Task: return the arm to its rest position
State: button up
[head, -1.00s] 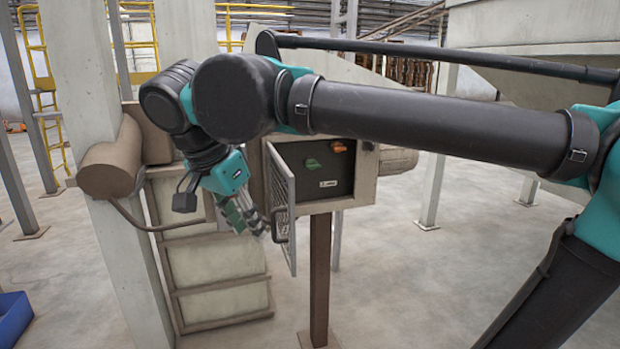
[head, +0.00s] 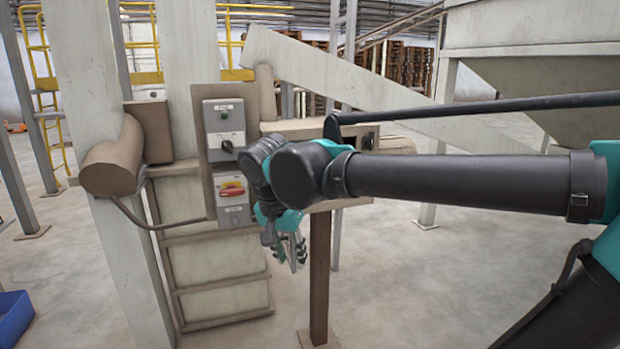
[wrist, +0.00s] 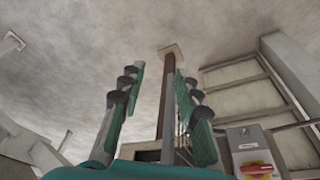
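My gripper (head: 291,254) hangs low at the end of my bent arm, left of centre in the head view, in front of the brown post (head: 319,275). In the wrist view my gripper (wrist: 159,75) has its two teal fingers spread apart with nothing held between them. The brown post (wrist: 168,100) shows in the gap, beyond the fingers. My arm reaches in from the right and hides most of the post-mounted box (head: 290,127); its front and mesh door are hard to make out.
A grey switch box (head: 224,128) and a red-and-yellow switch (head: 231,188) sit on the panel just left of my arm. A brown rounded housing (head: 112,170) juts out farther left. A blue bin (head: 12,318) stands at lower left. The floor at lower centre right is clear.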

jog(key=d+f+n+t+y, duration=0.1)
jog(key=d+f+n, duration=0.3)
jog(key=d+f, duration=1.8)
jog(key=shift+s+d+f+t, duration=0.25)
jog(key=shift+s+d, duration=0.2)
jog(key=shift+d, duration=0.3)
jog(key=shift+o, duration=0.5)
jog(key=shift+r, duration=0.1)
dwell(0.4)
